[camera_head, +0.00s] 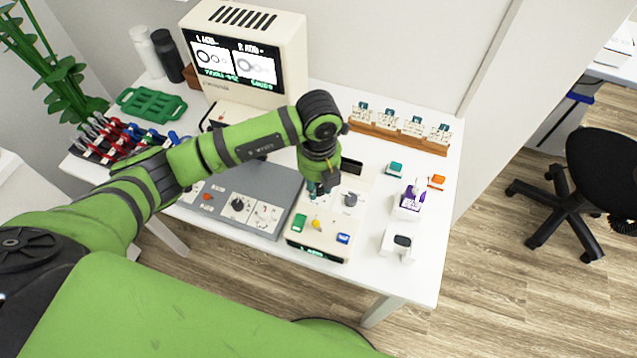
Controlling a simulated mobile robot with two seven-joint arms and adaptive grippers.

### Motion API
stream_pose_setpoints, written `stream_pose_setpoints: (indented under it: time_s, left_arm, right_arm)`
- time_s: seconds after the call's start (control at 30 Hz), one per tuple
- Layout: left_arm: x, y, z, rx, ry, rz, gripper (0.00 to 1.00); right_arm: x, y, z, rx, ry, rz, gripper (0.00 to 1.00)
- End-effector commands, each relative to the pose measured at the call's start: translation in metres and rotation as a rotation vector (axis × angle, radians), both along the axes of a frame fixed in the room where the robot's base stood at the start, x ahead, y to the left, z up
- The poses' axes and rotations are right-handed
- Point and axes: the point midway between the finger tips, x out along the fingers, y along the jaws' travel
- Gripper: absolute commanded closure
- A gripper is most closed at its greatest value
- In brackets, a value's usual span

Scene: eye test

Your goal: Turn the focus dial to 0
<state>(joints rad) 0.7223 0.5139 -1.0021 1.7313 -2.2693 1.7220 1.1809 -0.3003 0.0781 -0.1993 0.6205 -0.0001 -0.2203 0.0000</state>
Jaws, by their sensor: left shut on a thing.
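My left gripper (322,188) points down over the cream device (318,240) on the table. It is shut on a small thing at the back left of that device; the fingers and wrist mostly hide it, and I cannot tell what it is. A grey knob (350,199) stands just right of the gripper on the same device. A black dial (238,204) sits on the grey panel (262,178) to the left, apart from the gripper. The markings are too small to read, so I cannot tell which is the focus dial or its setting. My right gripper is not in view.
A monitor (286,70) with two ring pictures stands behind. A wooden rack (432,147) of small cards is at the back right. A purple and white item (408,203) and a white block (397,243) stand right of the device. Red and blue-handled tools (112,136) lie left.

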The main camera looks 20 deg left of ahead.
Motion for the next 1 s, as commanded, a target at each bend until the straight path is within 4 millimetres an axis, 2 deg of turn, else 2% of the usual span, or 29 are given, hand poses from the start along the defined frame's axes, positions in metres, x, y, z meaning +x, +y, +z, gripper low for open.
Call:
stream_pose_setpoints:
  time_s: [0.4,1.0]
  left_arm:
    - [0.0037,0.0004,0.0032,-0.005,-0.012,0.253,1.0]
    - [0.005,0.0015,0.0043,-0.004,-0.016,0.316,1.0]
  right_arm:
    - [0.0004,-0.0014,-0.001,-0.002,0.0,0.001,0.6]
    - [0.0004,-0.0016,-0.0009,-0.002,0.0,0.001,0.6]
